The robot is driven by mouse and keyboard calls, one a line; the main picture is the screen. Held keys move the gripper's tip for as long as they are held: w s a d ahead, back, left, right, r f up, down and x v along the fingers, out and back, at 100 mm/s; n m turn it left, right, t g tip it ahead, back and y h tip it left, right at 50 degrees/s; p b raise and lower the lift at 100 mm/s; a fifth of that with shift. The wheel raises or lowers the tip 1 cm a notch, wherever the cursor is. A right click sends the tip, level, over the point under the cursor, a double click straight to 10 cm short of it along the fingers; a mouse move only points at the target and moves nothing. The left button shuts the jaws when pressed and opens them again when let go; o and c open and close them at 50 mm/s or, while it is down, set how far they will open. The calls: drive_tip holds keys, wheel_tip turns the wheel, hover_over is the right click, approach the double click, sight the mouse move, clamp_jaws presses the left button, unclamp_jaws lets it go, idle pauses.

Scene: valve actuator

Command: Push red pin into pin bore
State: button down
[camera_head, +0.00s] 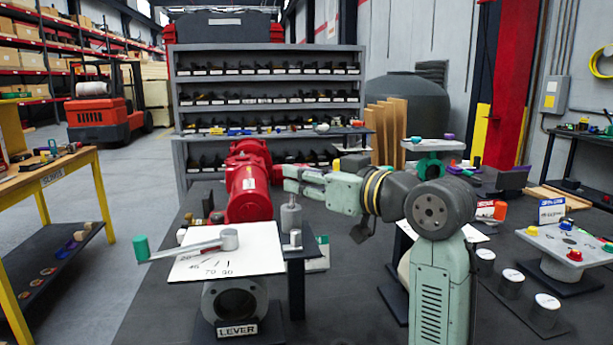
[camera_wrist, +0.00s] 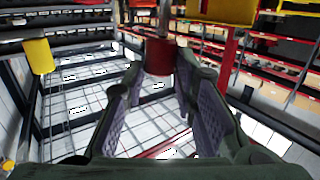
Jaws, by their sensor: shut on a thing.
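A red valve actuator (camera_head: 248,185) stands on the dark table left of the middle in the head view. My gripper (camera_head: 288,179) reaches in from the right, its fingertips close to the actuator's right side. In the wrist view my gripper (camera_wrist: 159,75) is shut on the red pin (camera_wrist: 159,58), which shows as a short red cylinder between the fingertips with a grey shaft above it. In the head view the pin is hidden or too small to tell. I cannot make out the pin bore, nor how deep the pin sits.
A white plate with angle marks (camera_head: 228,262) carries a lever with a green handle (camera_head: 140,248) in front of the actuator. A grey cylinder with a stem (camera_head: 291,214) stands just below my gripper. A grey parts shelf (camera_head: 270,92) is behind; a button panel (camera_head: 565,243) is at right.

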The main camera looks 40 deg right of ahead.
drive_tip(key=shift+w+a+r+g+h+p, duration=0.2)
drive_tip(key=shift+a+r+h, duration=0.15)
drive_tip(key=shift+r, duration=0.15)
drive_tip(key=shift+w+a+r+g+h+p, duration=0.15)
drive_tip(key=shift+a+r+g+h, duration=0.1)
drive_tip(key=shift+a+r, duration=0.15)
drive_tip(key=c, duration=2.3)
unclamp_jaws()
drive_tip(key=o, duration=0.4)
drive_tip(key=shift+a+r, duration=0.1)
drive_tip(key=shift+m, duration=0.3)
drive_tip(key=shift+s+d+f+b, duration=0.1)
drive_tip(key=shift+s+d+f, duration=0.15)
drive_tip(key=shift+s, duration=1.2)
drive_tip(key=shift+s+d+f+b, duration=0.1)
drive_tip(key=shift+s+d+f, duration=0.15)
drive_tip(key=shift+s, duration=1.15)
drive_tip(key=shift+s+d+f+b, duration=0.15)
drive_tip(key=shift+s+d, duration=0.15)
drive_tip(key=shift+s, duration=1.15)
